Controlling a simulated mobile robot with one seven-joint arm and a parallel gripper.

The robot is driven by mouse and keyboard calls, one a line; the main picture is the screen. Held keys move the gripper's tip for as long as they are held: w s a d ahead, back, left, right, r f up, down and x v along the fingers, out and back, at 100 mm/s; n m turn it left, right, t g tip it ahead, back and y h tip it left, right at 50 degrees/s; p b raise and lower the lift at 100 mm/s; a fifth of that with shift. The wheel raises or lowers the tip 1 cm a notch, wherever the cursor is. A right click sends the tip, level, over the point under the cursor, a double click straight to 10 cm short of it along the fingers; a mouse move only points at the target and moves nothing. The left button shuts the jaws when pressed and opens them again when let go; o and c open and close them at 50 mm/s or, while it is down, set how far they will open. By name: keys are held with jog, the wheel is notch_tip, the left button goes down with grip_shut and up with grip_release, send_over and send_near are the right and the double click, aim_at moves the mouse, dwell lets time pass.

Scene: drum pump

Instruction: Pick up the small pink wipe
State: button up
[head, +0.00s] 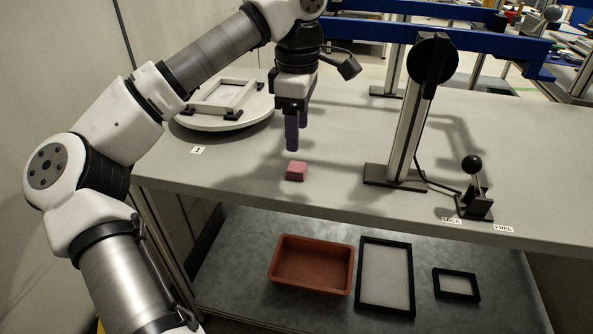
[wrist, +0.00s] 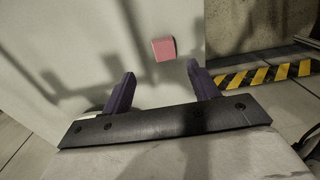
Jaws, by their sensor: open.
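The small pink wipe (head: 296,171) is a little folded block lying on the grey table near its front edge. It also shows in the wrist view (wrist: 164,48), ahead of the fingers and between their lines, a little right of centre. My gripper (head: 292,147) hangs above the table, just behind and above the wipe, pointing down. Its two dark purple fingers are apart in the wrist view (wrist: 158,82), with nothing between them. The gripper does not touch the wipe.
A round turntable (head: 226,121) with a frame on it stands at the left. A metal post (head: 401,135) and a black-knobbed lever (head: 473,188) stand to the right. On the lower shelf are a terracotta tray (head: 312,289) and two black-framed panels (head: 386,309). The table around the wipe is clear.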

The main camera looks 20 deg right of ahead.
aim_at(300, 166)
jog(key=f, duration=0.5)
jog(key=s+f, duration=0.1)
jog(key=f, duration=0.1)
jog(key=shift+f, duration=0.2)
jog(key=c, duration=1.1)
